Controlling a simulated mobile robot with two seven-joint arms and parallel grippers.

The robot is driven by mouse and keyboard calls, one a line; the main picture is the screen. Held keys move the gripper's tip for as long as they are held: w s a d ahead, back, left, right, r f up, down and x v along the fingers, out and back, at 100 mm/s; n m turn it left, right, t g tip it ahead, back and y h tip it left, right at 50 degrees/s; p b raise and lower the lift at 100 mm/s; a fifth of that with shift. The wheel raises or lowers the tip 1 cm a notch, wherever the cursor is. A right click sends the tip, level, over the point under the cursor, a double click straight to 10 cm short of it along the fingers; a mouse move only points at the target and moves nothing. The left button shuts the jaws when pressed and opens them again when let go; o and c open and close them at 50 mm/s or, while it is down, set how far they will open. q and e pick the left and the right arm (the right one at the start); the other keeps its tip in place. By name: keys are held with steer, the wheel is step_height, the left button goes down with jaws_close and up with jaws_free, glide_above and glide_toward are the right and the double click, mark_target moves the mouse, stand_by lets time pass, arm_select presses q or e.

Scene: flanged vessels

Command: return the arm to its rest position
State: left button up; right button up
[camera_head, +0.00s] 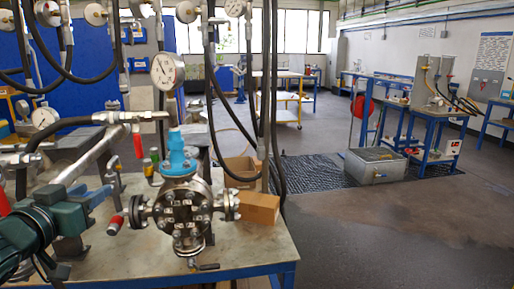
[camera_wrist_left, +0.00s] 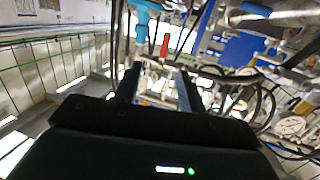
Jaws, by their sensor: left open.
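My left gripper (camera_wrist_left: 158,82) shows in the left wrist view as a dark body with two dark fingers spread apart. The gap between them is open, and I see nothing held. A blue fitting (camera_wrist_left: 143,20) and a red handle (camera_wrist_left: 165,46) show beyond the fingers. In the head view I cannot clearly make out this gripper among the equipment at the lower left. A steel flanged vessel (camera_head: 184,208) with a blue top (camera_head: 177,152) stands on the bench. My right gripper is not in view.
The bench (camera_head: 225,255) carries pipes, a pressure gauge (camera_head: 166,71) above the vessel, and a dark green motor-like unit (camera_head: 28,235) at left. Black hoses (camera_head: 272,100) hang over it. A cardboard box (camera_head: 258,207) sits right of the vessel. A metal tank (camera_head: 375,165) stands on the floor; floor at right is clear.

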arm_select(q)
steer(key=s+d+f+g+h+p, duration=0.1)
steer(key=s+d+f, duration=0.1)
steer(key=f, duration=0.6)
steer(key=s+d+f+m+g, duration=0.1)
steer(key=d+f, duration=0.2)
steer(key=f, duration=0.4)
steer(key=s+d+f+g+h+p, duration=0.1)
steer(key=s+d+f+g, duration=0.1)
steer(key=f, duration=0.6)
steer(key=s+d+f+m+g+h, duration=0.1)
steer(key=s+d+f+g, duration=0.1)
steer(key=s+d+f, duration=1.1)
steer(key=shift+s+f+m+p, duration=0.2)
steer(key=shift+f+m+p, duration=0.1)
steer(key=shift+m+p, duration=0.1)
